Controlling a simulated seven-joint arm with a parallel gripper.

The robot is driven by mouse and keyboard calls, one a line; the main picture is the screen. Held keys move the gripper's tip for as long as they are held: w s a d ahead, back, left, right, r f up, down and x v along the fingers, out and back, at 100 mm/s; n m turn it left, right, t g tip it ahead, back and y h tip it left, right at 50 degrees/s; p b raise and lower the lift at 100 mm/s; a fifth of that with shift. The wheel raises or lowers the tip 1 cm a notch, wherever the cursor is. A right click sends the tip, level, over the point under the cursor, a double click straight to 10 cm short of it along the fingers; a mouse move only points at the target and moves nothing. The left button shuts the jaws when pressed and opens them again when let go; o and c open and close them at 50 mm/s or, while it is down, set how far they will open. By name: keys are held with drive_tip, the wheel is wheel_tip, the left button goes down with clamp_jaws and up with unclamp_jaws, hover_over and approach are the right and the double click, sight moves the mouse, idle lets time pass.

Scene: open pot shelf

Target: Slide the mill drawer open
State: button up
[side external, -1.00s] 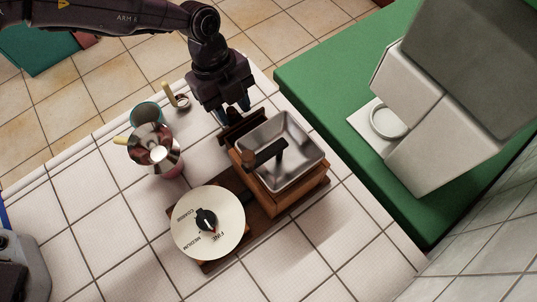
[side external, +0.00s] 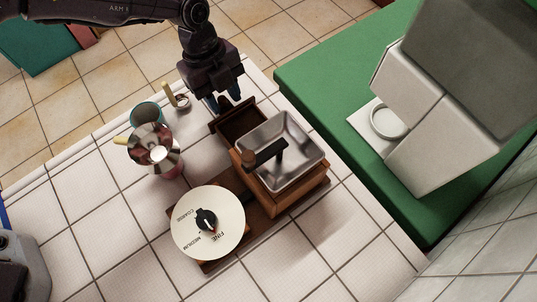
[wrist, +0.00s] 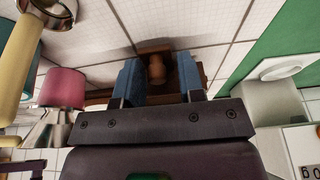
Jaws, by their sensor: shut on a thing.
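The wooden mill (side external: 284,196) stands on the white tiled counter, with a square metal hopper (side external: 304,150) and a dark crank with a wooden knob (side external: 248,158) on top. Its drawer (side external: 240,123) sticks out of the side facing my arm, and its dark inside shows. My gripper (side external: 224,103) is at the drawer's outer end. In the wrist view, the blue fingers of my gripper (wrist: 160,80) stand on either side of the round wooden drawer knob (wrist: 157,70), shut on it. The side view mostly hides the knob.
A grind dial (side external: 228,240) sits on the wooden base left of the mill. A metal moka pot (side external: 153,158), a teal cup (side external: 147,115) and a portafilter (side external: 179,100) stand to the left. A green counter (side external: 310,75) with a pale machine (side external: 425,130) lies right.

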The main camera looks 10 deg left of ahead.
drive_tip(key=shift+s+a+f, duration=0.2)
drive_tip(key=shift+f, duration=0.45)
drive_tip(key=shift+o, duration=0.6)
drive_tip(key=shift+d+r, duration=0.1)
drive_tip(key=shift+r, duration=2.65)
drive_tip(key=s+a+r+n+t+y, duration=0.1)
drive_tip(key=s+a+r+n+t, duration=0.1)
drive_tip(key=a+r+n, duration=0.7)
drive_tip(key=s+a+r+n+t, duration=0.1)
drive_tip(key=a+r+n+t, duration=0.25)
drive_tip(key=a+r, duration=1)
drive_tip(key=s+a+r+n+t, duration=0.1)
drive_tip(key=s+a+r+n, duration=0.2)
drive_tip(key=s+a+n, duration=0.3)
drive_tip(key=s+a+r+n+t+y, duration=0.1)
drive_tip(key=s+a+r+n, duration=0.2)
drive_tip(key=s+a+n, duration=0.2)
drive_tip(key=s+n, duration=0.3)
drive_tip(key=s, duration=0.4)
drive_tip(key=shift+s+a, duration=0.35)
